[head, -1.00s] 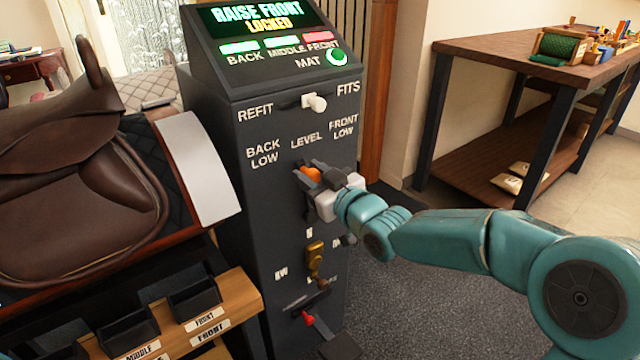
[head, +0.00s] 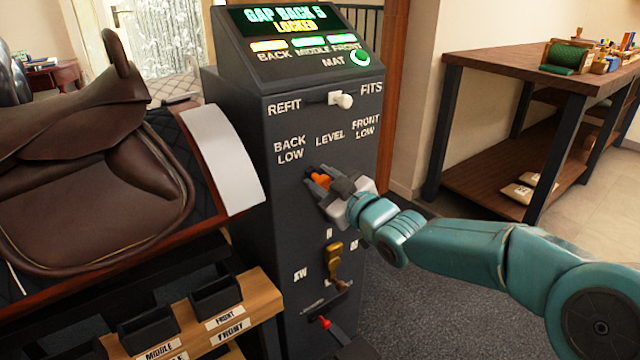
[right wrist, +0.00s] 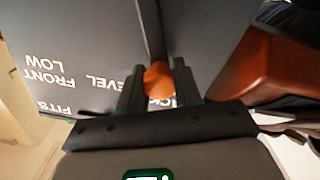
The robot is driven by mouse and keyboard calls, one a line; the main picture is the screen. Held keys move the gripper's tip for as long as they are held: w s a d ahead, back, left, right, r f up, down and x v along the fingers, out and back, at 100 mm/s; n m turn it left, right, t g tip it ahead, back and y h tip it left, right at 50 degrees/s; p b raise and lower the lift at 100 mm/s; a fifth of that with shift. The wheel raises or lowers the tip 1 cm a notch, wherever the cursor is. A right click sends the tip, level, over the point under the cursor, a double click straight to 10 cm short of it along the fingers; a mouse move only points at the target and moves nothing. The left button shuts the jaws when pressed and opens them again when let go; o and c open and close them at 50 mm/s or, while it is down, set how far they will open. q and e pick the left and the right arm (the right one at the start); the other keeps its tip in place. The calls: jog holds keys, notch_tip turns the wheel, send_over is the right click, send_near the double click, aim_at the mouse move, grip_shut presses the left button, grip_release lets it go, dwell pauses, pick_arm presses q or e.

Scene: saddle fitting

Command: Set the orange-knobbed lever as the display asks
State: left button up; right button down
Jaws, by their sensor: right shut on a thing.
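The orange knob (head: 322,180) of the lever sits on the front of the dark control column (head: 300,215), below the labels BACK LOW, LEVEL and FRONT LOW. It lies between under BACK LOW and under LEVEL. My right gripper (head: 320,182) is shut on the orange knob; the right wrist view shows the knob (right wrist: 157,80) between its fingers. The display (head: 285,20) reads GAP BACK and what looks like 5, with LOCKED below. Its BACK light is yellow; MIDDLE and FRONT are green. My left gripper is not in view.
A white-knobbed lever (head: 342,99) between REFIT and FITS is above; a brass handle (head: 334,262) and a red-knobbed lever (head: 323,321) are below. A brown saddle (head: 85,175) stands left, with labelled bins (head: 215,298) below. A workbench (head: 500,65) stands right.

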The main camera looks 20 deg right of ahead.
jog(key=shift+a, duration=0.25)
jog(key=c, duration=0.8)
grip_release()
jog(key=shift+s, duration=0.1)
jog(key=shift+d, duration=0.1)
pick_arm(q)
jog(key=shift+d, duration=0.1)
pick_arm(e)
jog(key=shift+s+d, duration=0.2)
jog(key=shift+s, duration=0.2)
pick_arm(q)
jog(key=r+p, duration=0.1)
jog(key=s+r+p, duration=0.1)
jog(key=p, duration=0.1)
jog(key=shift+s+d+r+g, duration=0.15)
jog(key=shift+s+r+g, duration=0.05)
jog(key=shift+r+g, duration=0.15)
pick_arm(e)
jog(key=v, duration=1.5)
jog(key=shift+s+d, duration=0.1)
jog(key=shift+s, duration=0.05)
